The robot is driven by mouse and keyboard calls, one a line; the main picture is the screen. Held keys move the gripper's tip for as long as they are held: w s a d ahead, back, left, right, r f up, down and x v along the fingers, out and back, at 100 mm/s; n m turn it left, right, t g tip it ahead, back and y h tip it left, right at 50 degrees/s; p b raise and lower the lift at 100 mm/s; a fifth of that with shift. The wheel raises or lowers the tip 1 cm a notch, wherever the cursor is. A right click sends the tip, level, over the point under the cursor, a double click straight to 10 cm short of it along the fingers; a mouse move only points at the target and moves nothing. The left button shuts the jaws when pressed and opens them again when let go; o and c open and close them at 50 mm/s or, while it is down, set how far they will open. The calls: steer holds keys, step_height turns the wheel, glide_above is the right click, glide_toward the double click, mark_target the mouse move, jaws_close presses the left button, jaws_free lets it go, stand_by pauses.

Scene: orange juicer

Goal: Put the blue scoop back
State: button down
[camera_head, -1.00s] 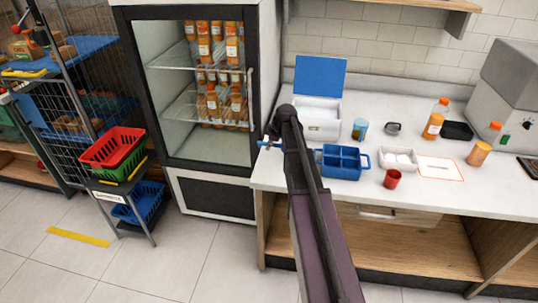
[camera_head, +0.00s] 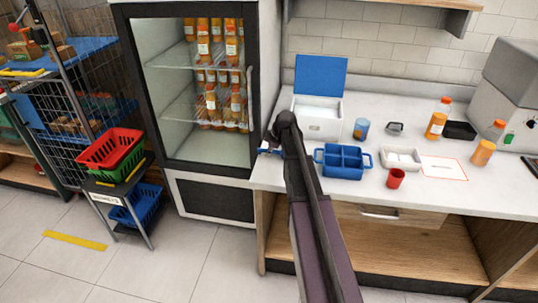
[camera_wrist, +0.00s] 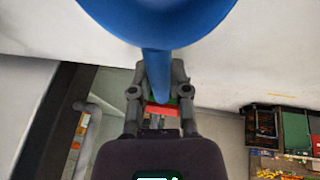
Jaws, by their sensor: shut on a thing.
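The blue scoop (camera_wrist: 158,22) fills the top of the wrist view, its rounded bowl beyond the fingertips. My gripper (camera_wrist: 158,82) is shut on the scoop's handle. In the head view only a small blue piece of the scoop (camera_head: 269,151) shows, left of my arm, near the counter's left end.
A blue divided caddy (camera_head: 343,172) stands right of my arm. A red cup (camera_head: 396,178), a white tray (camera_head: 402,165), a glass (camera_head: 361,128) and orange bottles (camera_head: 435,126) are farther right. A glass-door fridge (camera_head: 213,180) stands left of the counter.

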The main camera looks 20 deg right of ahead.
steer(key=shift+f, duration=0.2)
steer(key=c, duration=0.6)
jaws_free()
steer(key=shift+r, duration=0.2)
steer(key=p+v, duration=0.2)
steer(key=shift+s+r+p, duration=0.1)
steer(key=shift+r+p, duration=0.2)
steer(key=shift+r, duration=0.05)
steer(key=p+v, duration=0.8)
steer(key=v, duration=0.1)
steer(key=shift+d+r, duration=0.1)
steer(key=shift+r, duration=0.05)
steer(key=shift+s, duration=0.1)
stand_by(0.3)
